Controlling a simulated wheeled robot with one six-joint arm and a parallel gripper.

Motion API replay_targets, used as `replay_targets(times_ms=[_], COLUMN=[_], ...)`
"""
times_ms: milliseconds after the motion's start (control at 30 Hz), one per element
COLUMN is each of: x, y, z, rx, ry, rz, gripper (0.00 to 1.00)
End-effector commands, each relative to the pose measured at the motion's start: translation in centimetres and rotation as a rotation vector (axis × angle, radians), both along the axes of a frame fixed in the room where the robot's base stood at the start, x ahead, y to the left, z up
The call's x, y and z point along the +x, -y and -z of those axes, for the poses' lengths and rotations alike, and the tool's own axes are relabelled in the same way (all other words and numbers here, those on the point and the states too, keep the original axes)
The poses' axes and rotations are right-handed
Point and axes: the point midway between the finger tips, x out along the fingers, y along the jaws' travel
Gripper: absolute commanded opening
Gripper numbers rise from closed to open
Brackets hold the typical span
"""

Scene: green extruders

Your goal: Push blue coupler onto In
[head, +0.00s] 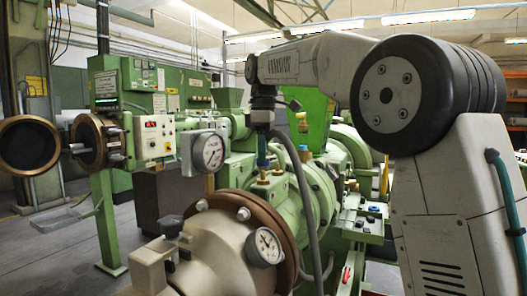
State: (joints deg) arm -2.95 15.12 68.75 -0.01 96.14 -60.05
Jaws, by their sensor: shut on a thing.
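My gripper (262,124) hangs pointing down above the green extruder (315,190). It is shut on the blue coupler (262,151), which shows as a narrow upright blue piece below the dark fingers. A brass fitting (263,176) stands on the extruder directly under the coupler. The coupler's lower end appears at or very near the top of this fitting; I cannot tell whether they touch. No label reading In is legible. A grey hose (297,178) curves down from near the gripper to the right of the fitting.
A large pressure gauge (209,152) stands left of the fitting. Green control cabinets (125,90) stand at the back left. Grey floor (60,250) is open at the lower left.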

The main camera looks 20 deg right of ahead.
Motion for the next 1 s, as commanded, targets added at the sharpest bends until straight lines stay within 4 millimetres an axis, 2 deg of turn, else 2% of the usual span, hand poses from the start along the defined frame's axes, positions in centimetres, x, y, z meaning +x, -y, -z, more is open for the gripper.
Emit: replay_targets(times_ms=[500,1000], x=[0.0,0.0], y=[0.0,0.0], z=[1.2,1.3], rx=[0.000,0.000], ry=[0.000,0.000], rz=[0.000,0.000], gripper=[0.04,0.04])
